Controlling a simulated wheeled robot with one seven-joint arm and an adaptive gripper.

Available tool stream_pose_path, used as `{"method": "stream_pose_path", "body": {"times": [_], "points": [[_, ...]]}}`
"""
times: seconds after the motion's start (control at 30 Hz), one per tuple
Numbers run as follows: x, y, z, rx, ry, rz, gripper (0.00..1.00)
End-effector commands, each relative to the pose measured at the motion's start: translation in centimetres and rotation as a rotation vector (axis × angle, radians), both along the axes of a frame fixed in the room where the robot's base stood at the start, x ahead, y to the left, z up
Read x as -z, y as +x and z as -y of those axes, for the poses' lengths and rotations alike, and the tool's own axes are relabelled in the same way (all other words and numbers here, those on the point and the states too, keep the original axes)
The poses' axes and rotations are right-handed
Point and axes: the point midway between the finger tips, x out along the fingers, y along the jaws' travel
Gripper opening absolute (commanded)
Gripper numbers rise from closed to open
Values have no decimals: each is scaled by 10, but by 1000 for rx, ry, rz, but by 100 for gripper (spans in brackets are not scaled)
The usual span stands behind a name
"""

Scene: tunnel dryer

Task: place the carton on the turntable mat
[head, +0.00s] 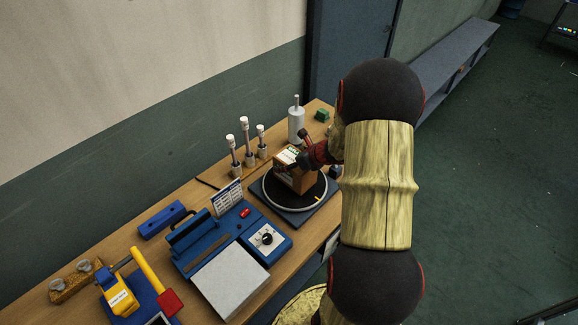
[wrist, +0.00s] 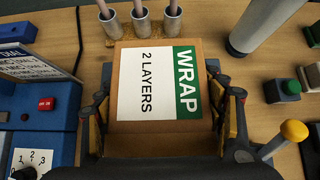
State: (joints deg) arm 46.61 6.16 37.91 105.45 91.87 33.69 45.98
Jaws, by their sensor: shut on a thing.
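The carton (wrist: 126,128) is a brown box with a white and green label reading "WRAP 2 LAYERS". In the head view the carton (head: 295,178) is over the round black turntable mat (head: 314,194), which has a pale ring and sits on a dark square base. I cannot tell whether the carton touches the mat. My gripper (wrist: 165,117) is shut on the carton, with one finger on each side. In the head view my gripper (head: 303,152) partly hides the carton's top. The mat is hidden by the carton and my gripper in the wrist view.
Behind the mat stand several pale-topped posts (head: 246,140) in metal cups and a white cylinder (head: 296,122). A blue machine (head: 225,238) with a dial is to the left. A green block (head: 322,115) and a yellow-knobbed lever (wrist: 293,131) are on the right.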

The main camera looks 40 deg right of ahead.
Motion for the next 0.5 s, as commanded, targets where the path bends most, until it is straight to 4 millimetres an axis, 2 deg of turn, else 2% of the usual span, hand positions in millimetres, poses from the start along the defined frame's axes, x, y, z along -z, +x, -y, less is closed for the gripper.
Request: {"method": "stream_pose_path", "body": {"times": [0.1,0.5], "points": [[13,1,1,1,-2,3,11],[17,1,1,1,-2,4,11]]}}
